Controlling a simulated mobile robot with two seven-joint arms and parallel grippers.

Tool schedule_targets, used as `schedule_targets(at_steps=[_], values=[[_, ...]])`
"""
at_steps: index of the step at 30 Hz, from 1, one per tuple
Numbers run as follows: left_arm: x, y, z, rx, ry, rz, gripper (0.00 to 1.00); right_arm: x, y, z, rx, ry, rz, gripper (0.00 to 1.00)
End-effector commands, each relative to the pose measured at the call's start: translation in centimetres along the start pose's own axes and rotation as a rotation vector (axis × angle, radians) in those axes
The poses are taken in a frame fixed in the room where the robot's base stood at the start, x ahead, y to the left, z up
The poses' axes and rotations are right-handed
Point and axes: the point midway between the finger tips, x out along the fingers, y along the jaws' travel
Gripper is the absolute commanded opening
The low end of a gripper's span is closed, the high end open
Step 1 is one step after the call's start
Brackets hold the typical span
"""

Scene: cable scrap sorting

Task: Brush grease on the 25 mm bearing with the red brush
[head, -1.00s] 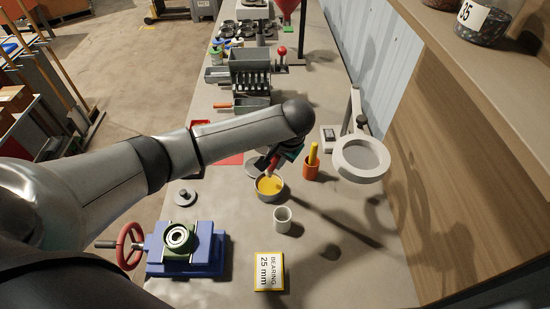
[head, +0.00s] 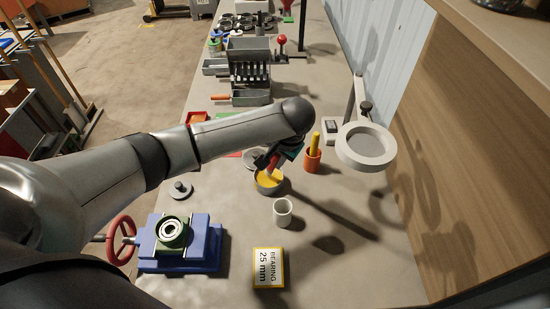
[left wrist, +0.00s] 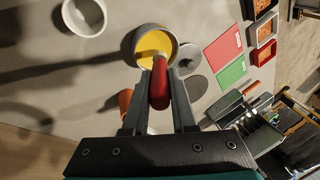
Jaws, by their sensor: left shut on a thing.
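My left gripper (head: 276,160) is shut on the red brush (left wrist: 160,88), whose red handle sits between the fingers in the left wrist view. The brush points down into the grey pot of yellow grease (head: 268,180), which also shows in the left wrist view (left wrist: 155,44). I cannot tell how deep the bristles are in the grease. The bearing (head: 170,229) is a metal ring in a green holder on the blue vise (head: 205,246) at the lower left. A yellow-edged box (head: 268,267) reads "BEARING 25 mm". My right gripper is not in view.
A white cup (head: 283,212) stands just in front of the pot. An orange holder with a yellow handle (head: 313,158) and a ring magnifier (head: 366,148) are to the right. A grey knobbed disc (head: 180,190) lies behind the vise, whose red handwheel (head: 121,240) sticks out left.

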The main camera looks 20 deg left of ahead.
Motion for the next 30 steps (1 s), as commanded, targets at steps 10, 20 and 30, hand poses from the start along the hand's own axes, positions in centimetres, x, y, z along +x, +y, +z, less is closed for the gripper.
schedule_targets(at_steps=[10, 20, 30], values=[[0.16, 0.06, 0.04, 0.000, 0.000, 0.000, 0.00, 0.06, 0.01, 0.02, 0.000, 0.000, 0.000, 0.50], [0.54, 0.20, 0.09, 0.000, 0.000, 0.000, 0.00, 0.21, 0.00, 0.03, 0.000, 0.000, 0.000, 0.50], [0.92, 0.34, 0.14, 0.000, 0.001, 0.001, 0.00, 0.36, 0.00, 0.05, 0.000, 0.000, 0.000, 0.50]])
